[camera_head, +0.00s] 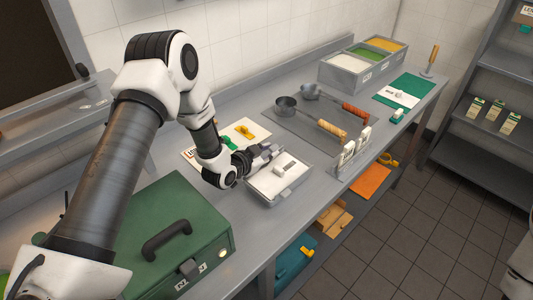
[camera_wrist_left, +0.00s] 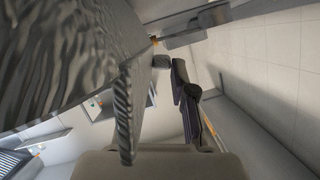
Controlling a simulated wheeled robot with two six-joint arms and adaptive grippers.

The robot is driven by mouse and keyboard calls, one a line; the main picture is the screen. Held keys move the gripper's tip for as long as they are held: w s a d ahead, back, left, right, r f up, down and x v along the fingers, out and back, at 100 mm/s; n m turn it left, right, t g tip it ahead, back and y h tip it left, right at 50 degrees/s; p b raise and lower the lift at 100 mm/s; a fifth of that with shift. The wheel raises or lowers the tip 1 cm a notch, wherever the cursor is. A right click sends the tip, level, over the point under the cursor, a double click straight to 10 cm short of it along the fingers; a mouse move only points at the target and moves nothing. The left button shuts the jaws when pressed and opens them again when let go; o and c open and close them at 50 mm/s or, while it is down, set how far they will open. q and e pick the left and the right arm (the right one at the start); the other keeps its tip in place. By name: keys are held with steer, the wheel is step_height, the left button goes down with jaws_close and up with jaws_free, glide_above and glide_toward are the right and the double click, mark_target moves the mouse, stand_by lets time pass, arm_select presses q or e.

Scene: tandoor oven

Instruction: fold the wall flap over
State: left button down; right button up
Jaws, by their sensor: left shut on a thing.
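My left gripper (camera_head: 258,160) reaches in from the left, low over the workbench at the back edge of a shallow grey tray (camera_head: 268,202). It is shut on a grey piece, mostly hidden by the fingers. In the wrist view, a dark finger (camera_wrist_left: 186,95) shows beside a thin grey streaked plate (camera_wrist_left: 128,110). The tray has a white top (camera_head: 268,182) with a small pale block (camera_head: 285,168) on it. I cannot tell which part is the wall flap. My right gripper is not in view.
A green box (camera_head: 190,215) with a dark handle stands at the front left. Two ladles lie on a grey mat (camera_head: 277,123) behind the tray. A white rack (camera_head: 350,154) stands at the bench's front edge. A bin with several fillings (camera_head: 345,76) is at the back.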

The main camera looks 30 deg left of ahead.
arm_select(q)
steer(key=shift+s+d+f+m+t+y+b, duration=0.2)
steer(key=shift+d+m+t+y+b, duration=0.35)
steer(key=shift+m+b, duration=0.55)
steer(key=shift+d+r+m+y, duration=0.1)
steer(key=shift+m+y, duration=0.15)
steer(key=shift+m, duration=0.15)
steer(key=c, duration=1)
jaws_free()
steer(key=shift+c, duration=0.2)
